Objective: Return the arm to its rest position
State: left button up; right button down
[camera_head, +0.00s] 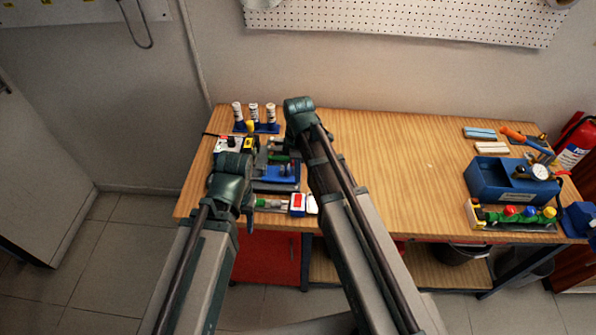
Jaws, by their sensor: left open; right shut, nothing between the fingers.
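My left arm comes in from the bottom left, and its dark green joint (230,180) is over the left front part of the wooden workbench. My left gripper (248,208) is open, but its fingers are hard to make out beside that joint. My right arm rises from the bottom right, and its joint (299,108) is over the back of the bench. My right gripper (312,150) is shut and empty, and mostly hidden by its own arm. No object is seen held by either arm.
Under and beside the arms are white bottles in a blue rack (257,127), a blue fixture (277,178) and a red-and-white box (297,204). A blue bin (492,184) and a tray with coloured knobs (480,215) stand at the right. The bench's middle (400,165) is clear.

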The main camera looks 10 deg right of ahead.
jog(key=shift+r, duration=0.3)
jog(key=s+a+f+m+b, duration=0.3)
jog(key=s+f+m+b, duration=0.2)
jog(key=s, duration=0.2)
jog(key=s+a+f+m+h+b, duration=0.1)
jog(key=s+a+f+m+b, duration=0.2)
jog(key=s+f+m+b, duration=0.2)
jog(key=shift+s+f+m+t, duration=0.2)
jog(key=shift+s+m+t, duration=0.25)
jog(key=shift+s, duration=0.55)
